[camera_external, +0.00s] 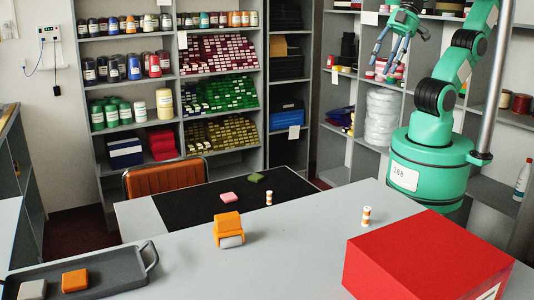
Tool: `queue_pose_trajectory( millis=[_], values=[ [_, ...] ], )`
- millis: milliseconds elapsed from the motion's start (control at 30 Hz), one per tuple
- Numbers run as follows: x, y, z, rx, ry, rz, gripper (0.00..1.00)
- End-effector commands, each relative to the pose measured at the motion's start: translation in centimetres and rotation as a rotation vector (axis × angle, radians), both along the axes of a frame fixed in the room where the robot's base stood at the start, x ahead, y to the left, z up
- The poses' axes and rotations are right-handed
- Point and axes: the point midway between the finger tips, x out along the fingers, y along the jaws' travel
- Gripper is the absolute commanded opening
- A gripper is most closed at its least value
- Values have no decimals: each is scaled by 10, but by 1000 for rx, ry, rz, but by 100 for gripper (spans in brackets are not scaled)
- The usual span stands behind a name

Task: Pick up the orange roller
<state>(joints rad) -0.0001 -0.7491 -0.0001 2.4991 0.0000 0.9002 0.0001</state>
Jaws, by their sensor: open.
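The orange roller (228,223), an orange body with a whitish cylinder low at its front, stands on the grey counter near the middle of the external view. Nothing touches it. My gripper (388,60) is high at the upper right, in front of the shelves, with its fingers pointing down. It is open and empty, well above and to the right of the roller.
A large red box (425,250) stands at the counter's right. A dark tray (115,268) with an orange and a whitish block is at left. A black mat (190,205) bears pink and green blocks. Two striped cylinders stand right of the roller, one (366,216) near the box.

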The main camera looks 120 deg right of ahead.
Motion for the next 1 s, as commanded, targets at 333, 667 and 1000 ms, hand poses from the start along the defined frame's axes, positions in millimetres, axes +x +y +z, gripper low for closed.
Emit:
queue_pose_trajectory(
  millis=[333,667,1000],
  values=[
    [27,3,23,6,23,-3,55],
    [94,10,65,18,71,-13,55],
    [171,22,95,28,124,-23,55]
  ],
)
